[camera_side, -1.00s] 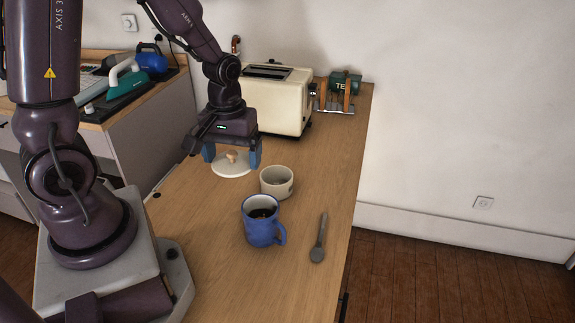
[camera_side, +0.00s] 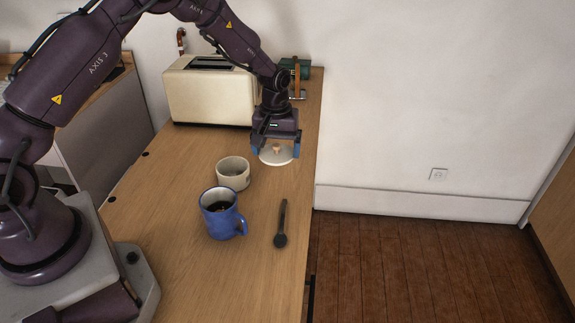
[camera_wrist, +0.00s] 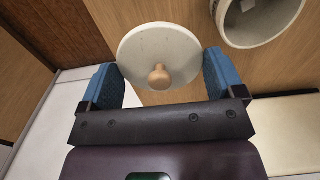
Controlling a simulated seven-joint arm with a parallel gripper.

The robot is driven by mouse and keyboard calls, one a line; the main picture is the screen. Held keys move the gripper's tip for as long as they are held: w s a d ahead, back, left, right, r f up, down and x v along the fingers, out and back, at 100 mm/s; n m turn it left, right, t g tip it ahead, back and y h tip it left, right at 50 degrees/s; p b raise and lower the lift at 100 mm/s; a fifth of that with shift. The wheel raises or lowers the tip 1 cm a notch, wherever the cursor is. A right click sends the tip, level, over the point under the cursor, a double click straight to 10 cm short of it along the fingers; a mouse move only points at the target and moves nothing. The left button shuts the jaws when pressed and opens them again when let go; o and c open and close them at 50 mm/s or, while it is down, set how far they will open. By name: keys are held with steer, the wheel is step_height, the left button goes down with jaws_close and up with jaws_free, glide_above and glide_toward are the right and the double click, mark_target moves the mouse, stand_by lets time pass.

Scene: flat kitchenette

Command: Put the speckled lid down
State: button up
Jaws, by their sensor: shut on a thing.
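The speckled lid (camera_side: 269,158) is a pale round disc with a wooden knob. It is close to the right edge of the wooden counter, behind and right of the cream bowl (camera_side: 233,174). My gripper (camera_side: 276,150) points down with its blue fingers on opposite sides of the lid, shut on it. In the wrist view the lid (camera_wrist: 145,45) lies between the blue fingers, knob towards the camera. Whether the lid touches the counter or hangs just above it I cannot tell. The bowl (camera_wrist: 228,30) is apart from the lid.
A blue mug (camera_side: 219,216) with dark contents and a dark spoon (camera_side: 281,225) are nearer the front. A cream toaster (camera_side: 208,95) stands behind, left of my gripper, with a green tin (camera_side: 290,66) at the back. Counter (camera_side: 165,215) left of the mug is clear.

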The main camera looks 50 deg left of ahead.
glide_above(287, 175)
step_height(287, 175, down, 4)
steer(key=shift+f, duration=0.25)
steer(key=shift+w+f, duration=0.1)
steer(key=shift+f, duration=1.45)
steer(key=shift+f, duration=0.1)
steer(key=o, duration=0.7)
steer(key=shift+c, duration=0.2)
step_height(287, 175, up, 13)
steer(key=shift+f, duration=0.2)
steer(key=s+d+r+m+t, duration=0.1)
steer(key=s+d+r+m, duration=0.1)
steer(key=s+r, duration=0.5)
steer(key=s+d+r+m+t, duration=0.2)
steer(key=s+r, duration=0.1)
steer(key=r, duration=0.8)
steer(key=s+d+r+m+t, duration=0.1)
steer(key=s+d+r+m, duration=0.1)
steer(key=s, duration=0.8)
steer(key=s+d+r+m+t, duration=0.1)
steer(key=s+r+m, duration=0.1)
steer(key=s, duration=0.8)
steer(key=shift+s+d+m+t, duration=0.3)
steer(key=shift+d+m, duration=0.1)
steer(key=shift+m, duration=0.1)
